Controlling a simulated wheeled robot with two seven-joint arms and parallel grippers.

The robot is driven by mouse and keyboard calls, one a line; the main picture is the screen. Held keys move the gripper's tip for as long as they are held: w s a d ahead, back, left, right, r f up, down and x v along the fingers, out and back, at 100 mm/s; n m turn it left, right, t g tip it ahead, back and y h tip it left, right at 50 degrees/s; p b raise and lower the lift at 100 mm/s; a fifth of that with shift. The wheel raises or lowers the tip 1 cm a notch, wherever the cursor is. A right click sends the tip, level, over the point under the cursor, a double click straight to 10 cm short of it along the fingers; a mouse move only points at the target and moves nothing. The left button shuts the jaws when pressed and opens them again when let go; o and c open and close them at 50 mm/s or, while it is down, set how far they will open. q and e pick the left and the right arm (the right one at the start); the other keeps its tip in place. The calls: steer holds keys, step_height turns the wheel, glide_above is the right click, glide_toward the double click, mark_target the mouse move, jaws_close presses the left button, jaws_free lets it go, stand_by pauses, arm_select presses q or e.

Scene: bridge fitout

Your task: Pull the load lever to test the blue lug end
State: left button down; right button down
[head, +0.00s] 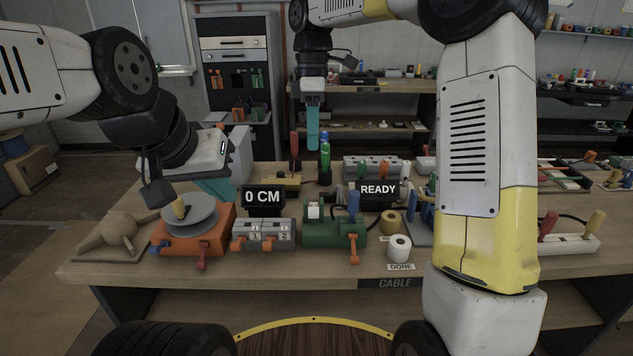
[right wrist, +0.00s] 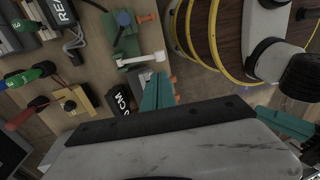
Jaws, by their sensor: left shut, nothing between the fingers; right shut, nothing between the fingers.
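No lever is labelled as the load lever. A blue upright handle (head: 354,206) stands on a green bench device (head: 325,235), which has an orange crank in front. The blue lug end cannot be made out for certain. My left gripper (head: 217,189) is shut and empty, just behind the grey disc of an orange-based device. My right gripper (head: 313,137) is shut and empty, pointing down above the back of the table, near a green-and-blue handle (head: 325,160).
A "READY" display (head: 378,190) and a "0 CM" display (head: 263,197) stand mid-table. My right arm hides part of the table's right side.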

mark_target(314, 209)
steer(key=s+f, duration=0.1)
steer(key=f, duration=0.8)
steer(key=s+f, duration=0.1)
steer(key=f, duration=0.3)
steer(key=shift+s+f, duration=0.3)
steer(key=shift+f, duration=0.1)
